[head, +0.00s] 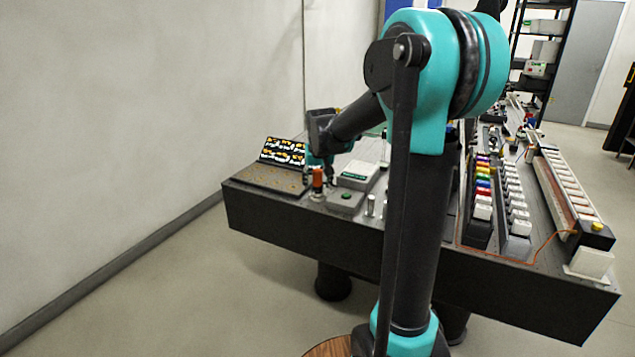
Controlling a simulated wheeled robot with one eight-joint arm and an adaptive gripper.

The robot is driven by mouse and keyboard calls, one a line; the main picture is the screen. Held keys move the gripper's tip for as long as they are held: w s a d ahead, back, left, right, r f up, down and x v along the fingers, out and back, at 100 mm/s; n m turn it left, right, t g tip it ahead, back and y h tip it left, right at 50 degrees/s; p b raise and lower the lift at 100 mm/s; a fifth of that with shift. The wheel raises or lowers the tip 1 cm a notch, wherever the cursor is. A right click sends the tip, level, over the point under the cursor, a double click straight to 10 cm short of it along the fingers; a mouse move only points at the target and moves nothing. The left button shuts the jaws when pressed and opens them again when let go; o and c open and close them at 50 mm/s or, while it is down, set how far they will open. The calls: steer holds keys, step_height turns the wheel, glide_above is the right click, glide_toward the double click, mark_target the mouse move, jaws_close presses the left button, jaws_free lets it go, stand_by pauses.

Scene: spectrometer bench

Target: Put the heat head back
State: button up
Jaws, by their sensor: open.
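A small orange-brown upright piece (318,178) stands near the front left edge of the bench; it may be the heat head, but it is too small to be sure. A pale base shows under it. My gripper (319,164) points down right at this piece, with teal parts around or just behind its upper end. The jaws are open. Whether the fingers touch the piece cannot be told at this size.
The dark bench (300,215) carries a grey-green box (345,200), a white instrument (357,175) and a dark board with yellow and white pieces (283,151). Racks of coloured and white blocks (482,190) stand right. My arm hides the bench's middle.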

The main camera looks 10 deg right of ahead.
steer(key=v, duration=1.2)
steer(key=s+d+f, duration=0.2)
steer(key=s+f, duration=1)
steer(key=s, duration=0.1)
steer(key=s+d+f, duration=0.2)
steer(key=s+f, duration=1)
steer(key=shift+s+d+f, duration=0.15)
steer(key=shift+s, duration=0.2)
